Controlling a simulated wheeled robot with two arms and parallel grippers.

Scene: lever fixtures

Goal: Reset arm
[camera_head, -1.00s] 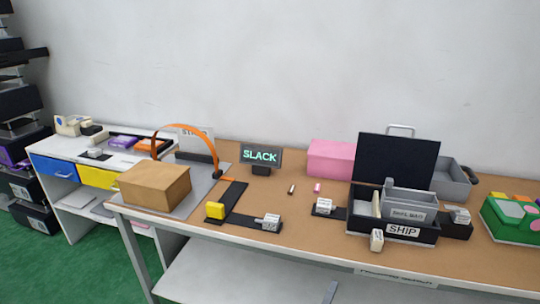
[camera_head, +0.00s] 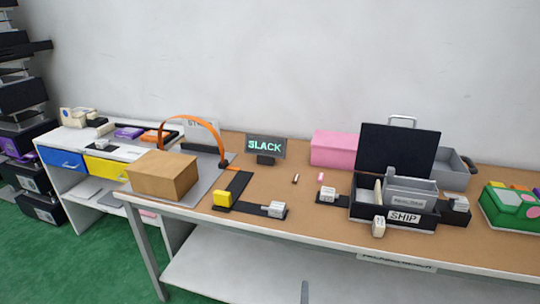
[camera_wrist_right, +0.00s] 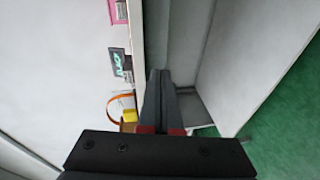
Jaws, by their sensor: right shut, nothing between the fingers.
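My right gripper (camera_wrist_right: 159,76) is shut and empty in the right wrist view, beside the table's edge. In the head view a small grey tip (camera_head: 305,291) shows at the bottom edge, below the tabletop and apart from the fixtures. My left gripper is in neither view. The lever fixture with a yellow block (camera_head: 222,198) and a white block (camera_head: 276,209) sits on black strips. An orange strap (camera_head: 190,118) arches up behind the cardboard box (camera_head: 162,174). The display (camera_head: 265,147) reads SLACK.
A black box labelled SHIP (camera_head: 403,216) with a raised lid stands at right. A white shelf unit (camera_head: 66,178) stands at left. The table front is open.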

